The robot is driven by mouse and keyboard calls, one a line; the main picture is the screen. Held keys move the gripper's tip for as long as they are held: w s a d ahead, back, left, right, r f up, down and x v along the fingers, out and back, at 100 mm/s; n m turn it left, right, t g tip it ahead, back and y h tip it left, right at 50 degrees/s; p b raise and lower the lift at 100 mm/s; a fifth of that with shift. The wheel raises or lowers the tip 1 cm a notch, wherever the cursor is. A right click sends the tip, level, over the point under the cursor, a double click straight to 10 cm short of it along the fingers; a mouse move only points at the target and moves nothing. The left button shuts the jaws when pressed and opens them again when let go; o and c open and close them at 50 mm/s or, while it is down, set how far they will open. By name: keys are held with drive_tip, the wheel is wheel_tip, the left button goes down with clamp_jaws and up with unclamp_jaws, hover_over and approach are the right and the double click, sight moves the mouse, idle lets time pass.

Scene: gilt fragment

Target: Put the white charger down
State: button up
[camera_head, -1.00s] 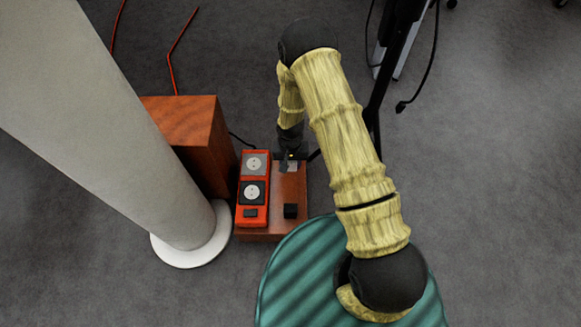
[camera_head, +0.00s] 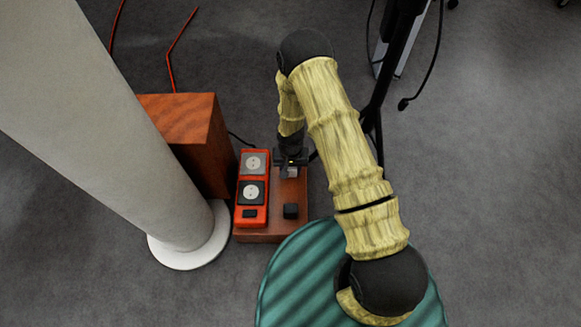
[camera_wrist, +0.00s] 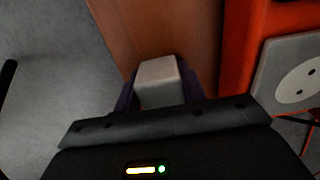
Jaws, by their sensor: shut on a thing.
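The white charger (camera_wrist: 158,82) is a small pale block between the two dark fingers of my gripper (camera_wrist: 157,92) in the wrist view. My gripper is shut on it. In the head view my gripper (camera_head: 291,168) is over the far part of a wooden block (camera_head: 271,235), to the right of the red socket strip. The charger (camera_head: 291,173) shows there only as a small light patch. I cannot tell whether it touches the wood.
The red socket strip (camera_head: 250,212) with two round sockets lies on the wooden block's left side. A taller wooden box (camera_head: 187,133), a pale column (camera_head: 120,130) and a black stand (camera_head: 386,75) are close by.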

drive_tip(key=o, duration=1.3)
wheel_tip(320, 180, up, 13)
drive_tip(key=p, duration=0.7)
drive_tip(key=shift+r+p, duration=0.15)
drive_tip(key=shift+p, duration=0.2)
drive_tip(key=s+d+r+t, duration=0.15)
drive_tip(key=d+r, duration=0.25)
drive_tip(key=r, duration=0.4)
drive_tip(key=s+d+r, duration=0.2)
drive_tip(key=d+r, duration=0.1)
drive_tip(key=r, duration=0.5)
drive_tip(key=s+d+r+t, duration=0.15)
drive_tip(key=d+r, duration=0.25)
drive_tip(key=r, duration=0.4)
drive_tip(key=s+r, duration=0.2)
drive_tip(key=s+d+r, duration=0.1)
drive_tip(key=s+r, duration=0.1)
drive_tip(key=s, duration=0.1)
drive_tip(key=s+d+r, duration=0.1)
drive_tip(key=s, duration=0.1)
drive_tip(key=shift+s+d+r, duration=0.25)
drive_tip(key=shift+s+r, duration=0.05)
drive_tip(key=shift+r, duration=0.1)
